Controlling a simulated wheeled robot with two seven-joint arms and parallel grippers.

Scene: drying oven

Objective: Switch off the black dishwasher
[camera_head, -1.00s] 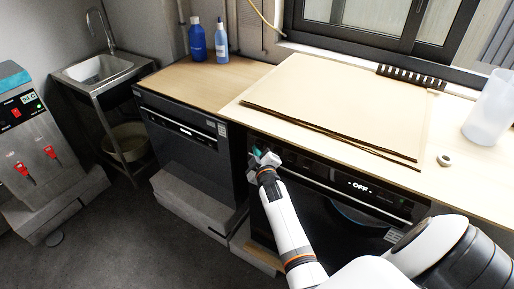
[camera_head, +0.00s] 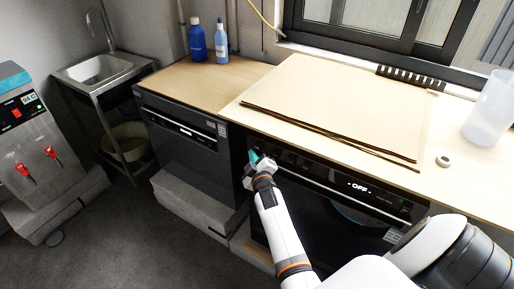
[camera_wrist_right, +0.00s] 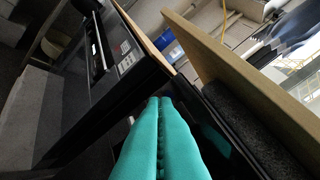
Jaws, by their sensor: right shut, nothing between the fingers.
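A black front-panel machine (camera_head: 320,205) sits under the right counter, and its lit display (camera_head: 359,187) reads "OFF". A dark dishwasher-like machine (camera_head: 185,150) with a small lit strip stands to its left; it also shows in the right wrist view (camera_wrist_right: 100,60). My right gripper (camera_head: 254,158) is at the upper left end of the black machine's panel, near the gap between both machines. Its teal fingers (camera_wrist_right: 160,140) are shut together and empty. The panel part behind the gripper is hidden, and I cannot tell whether the fingertips touch it. My left gripper is not in view.
Brown sheets (camera_head: 335,105) lie on the counter (camera_head: 470,185) above, whose edge overhangs close to my gripper. A roll (camera_head: 443,161) and a clear jug (camera_head: 490,110) stand to the right. Blue bottles (camera_head: 197,40), a sink (camera_head: 100,70) and a dispenser (camera_head: 30,140) are farther left.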

